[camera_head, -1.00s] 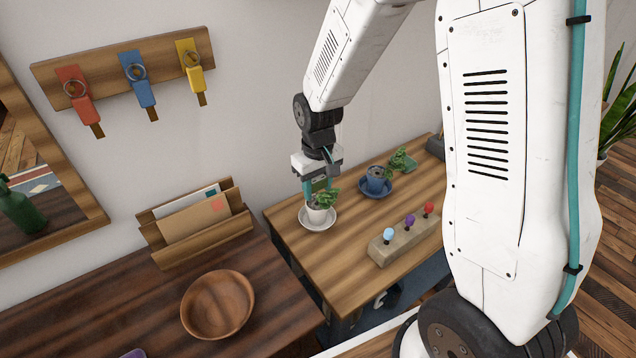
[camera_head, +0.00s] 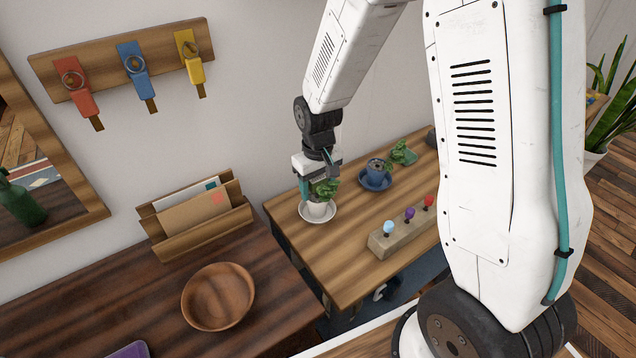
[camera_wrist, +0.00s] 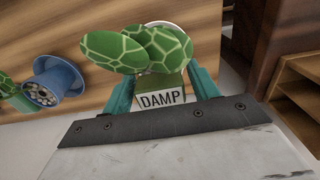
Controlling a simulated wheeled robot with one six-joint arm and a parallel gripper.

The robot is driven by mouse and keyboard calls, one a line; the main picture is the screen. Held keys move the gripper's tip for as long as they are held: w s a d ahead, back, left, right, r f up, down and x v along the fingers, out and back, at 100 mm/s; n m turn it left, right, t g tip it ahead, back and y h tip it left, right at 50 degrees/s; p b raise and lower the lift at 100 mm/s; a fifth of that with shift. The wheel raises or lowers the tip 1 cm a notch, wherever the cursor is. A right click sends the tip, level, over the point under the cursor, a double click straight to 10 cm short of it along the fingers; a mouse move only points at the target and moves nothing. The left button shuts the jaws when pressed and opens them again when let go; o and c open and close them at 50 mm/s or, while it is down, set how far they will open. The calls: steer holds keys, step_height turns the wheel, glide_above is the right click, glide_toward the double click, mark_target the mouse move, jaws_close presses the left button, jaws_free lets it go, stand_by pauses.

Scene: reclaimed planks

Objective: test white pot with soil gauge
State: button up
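The white pot (camera_head: 318,211) with a green leafy plant (camera_head: 325,189) stands upright on a white saucer (camera_head: 331,218) on the lighter wooden table. My gripper (camera_head: 314,190) points down right over this pot. In the wrist view, its teal fingers (camera_wrist: 163,92) are shut on the soil gauge (camera_wrist: 172,84), whose label reads "DAMP". Large patterned leaves (camera_wrist: 125,48) overlap the gauge's far side, and part of the white pot (camera_wrist: 183,64) shows behind them. The gauge's lower end is hidden, so I cannot see how deep it sits in the soil.
A blue pot (camera_head: 376,168) on a blue saucer stands behind right, with a green plant (camera_head: 403,152) beyond. A block (camera_head: 384,245) carries light blue, purple and red knobs. A letter rack (camera_head: 202,226) and wooden bowl (camera_head: 218,297) are on the dark table. Coloured tags hang from a wall rack.

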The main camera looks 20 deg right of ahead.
steer(key=shift+o, duration=0.4)
steer(key=shift+r, duration=0.15)
step_height(320, 180, up, 8)
steer(key=shift+f, duration=0.2)
steer(key=shift+s, duration=0.35)
steer(key=s+d+r+m, duration=0.1)
steer(key=s+r, duration=0.7)
steer(key=s, duration=0.4)
steer(key=s+d+r+m+t, duration=0.1)
steer(key=s+d+r, duration=0.1)
steer(key=s+r, duration=0.7)
steer(key=shift+s, duration=2.05)
steer(key=shift+c, duration=0.3)
